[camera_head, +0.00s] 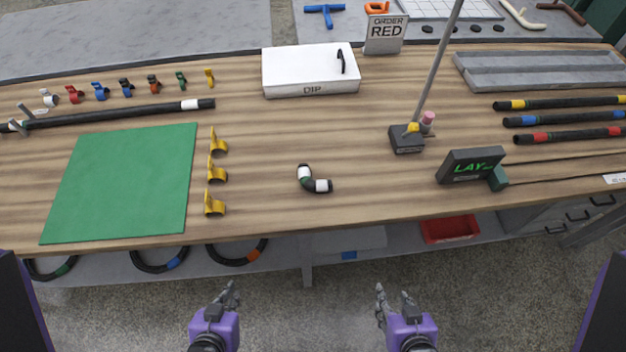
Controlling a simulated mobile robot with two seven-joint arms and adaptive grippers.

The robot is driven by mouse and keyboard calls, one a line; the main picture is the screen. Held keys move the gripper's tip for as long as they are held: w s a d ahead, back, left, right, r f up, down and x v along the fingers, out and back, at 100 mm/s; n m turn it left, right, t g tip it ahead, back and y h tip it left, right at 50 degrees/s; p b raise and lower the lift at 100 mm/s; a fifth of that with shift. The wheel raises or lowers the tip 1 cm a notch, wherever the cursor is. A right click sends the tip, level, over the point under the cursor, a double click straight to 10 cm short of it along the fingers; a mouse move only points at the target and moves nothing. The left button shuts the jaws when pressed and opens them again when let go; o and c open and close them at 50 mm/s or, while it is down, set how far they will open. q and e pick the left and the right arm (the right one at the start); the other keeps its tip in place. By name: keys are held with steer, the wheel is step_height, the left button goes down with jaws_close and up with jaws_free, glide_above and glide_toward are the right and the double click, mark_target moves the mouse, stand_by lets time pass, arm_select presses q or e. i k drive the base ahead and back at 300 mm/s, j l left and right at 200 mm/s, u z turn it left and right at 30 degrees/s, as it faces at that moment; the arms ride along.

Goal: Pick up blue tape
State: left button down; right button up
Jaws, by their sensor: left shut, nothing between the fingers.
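No separate roll of blue tape can be made out for certain. Blue bands show on a black hose (560,118) at the right of the table and on a coiled hose (158,262) hanging below the front edge. A small blue item (349,255) sits below the table on the lower shelf; its kind is unclear. My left gripper (229,292) is shut and empty, in front of the table and below its edge. My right gripper (393,293) is open and empty, to its right, also clear of the table.
The wooden table (270,215) holds a green mat (122,185), several coloured clips, a white DIP box (310,75), a short bent hose (308,180), a stand with a tall rod (407,138) and a LAY display (470,166). A red bin (450,229) is below.

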mark_target(99, 91)
steer(key=u, duration=1.35)
steer(key=j, duration=0.3)
steer(key=i+j, duration=0.1)
steer(key=j, duration=0.2)
